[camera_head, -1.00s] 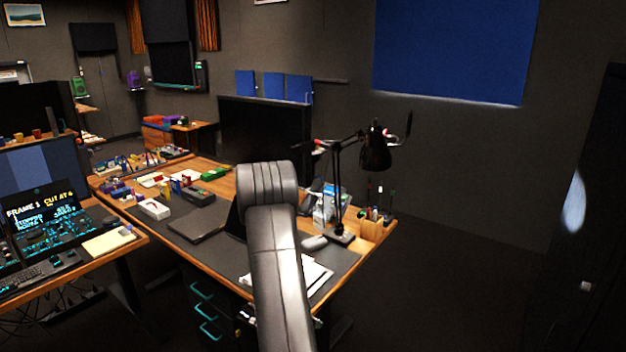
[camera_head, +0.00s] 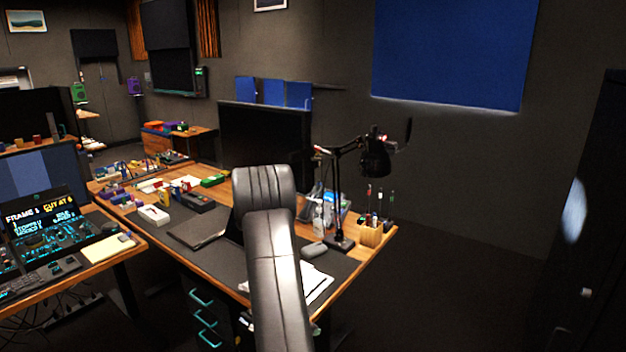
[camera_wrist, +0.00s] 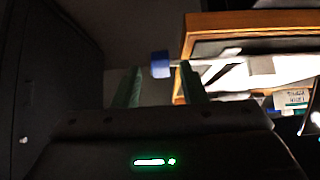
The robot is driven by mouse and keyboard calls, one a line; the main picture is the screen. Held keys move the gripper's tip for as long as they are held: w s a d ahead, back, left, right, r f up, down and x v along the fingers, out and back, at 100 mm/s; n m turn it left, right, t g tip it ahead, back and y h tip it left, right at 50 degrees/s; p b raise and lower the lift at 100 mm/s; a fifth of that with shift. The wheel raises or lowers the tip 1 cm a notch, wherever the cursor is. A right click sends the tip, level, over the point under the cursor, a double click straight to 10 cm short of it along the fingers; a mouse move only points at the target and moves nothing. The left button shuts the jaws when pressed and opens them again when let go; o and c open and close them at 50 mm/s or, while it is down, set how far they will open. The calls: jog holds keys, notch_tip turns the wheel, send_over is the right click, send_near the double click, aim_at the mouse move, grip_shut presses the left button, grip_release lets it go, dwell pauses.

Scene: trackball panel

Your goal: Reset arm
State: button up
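My gripper (camera_wrist: 161,68) shows in the wrist view with its two greenish fingers apart. Nothing is clearly held between them. A small blue object (camera_wrist: 160,64) shows between the fingertips in the picture; whether it lies between or beyond them I cannot tell. In the head view my dark arm rises in front of the wooden desk and hides part of it, and the gripper itself is not visible there. The lit trackball panel (camera_head: 45,232) stands on the left desk, away from my arm.
The wooden desk (camera_head: 352,262) holds a monitor (camera_head: 265,140), a black lamp (camera_head: 375,160), a pen holder (camera_head: 371,236), papers (camera_head: 318,285) and several small items. A dark cabinet (camera_head: 590,240) stands at the right. The floor between desk and cabinet (camera_head: 450,290) is clear.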

jog(key=p+v, duration=0.1)
jog(key=v, duration=1)
jog(key=b+x, duration=0.2)
jog(key=x, duration=1.3)
jog(key=shift+s+f, duration=0.1)
jog(key=shift+f+b, duration=0.1)
jog(key=shift+b, duration=0.45)
jog(key=shift+a+t+b, duration=0.1)
jog(key=shift+t+b, duration=0.2)
jog(key=shift+b, duration=0.55)
jog(key=shift+h+b, duration=0.3)
jog(key=shift+b, duration=0.1)
jog(key=t+h+b, duration=0.2)
jog(key=t+b, duration=0.1)
jog(key=b, duration=1.1)
jog(key=shift+s+b, duration=0.1)
jog(key=shift+b, duration=0.2)
jog(key=t+h+b, duration=0.2)
jog(key=b, duration=0.7)
jog(key=shift+t, duration=0.4)
jog(key=shift+t+h+b, duration=0.3)
jog(key=shift+b, duration=0.7)
jog(key=shift+r, duration=0.4)
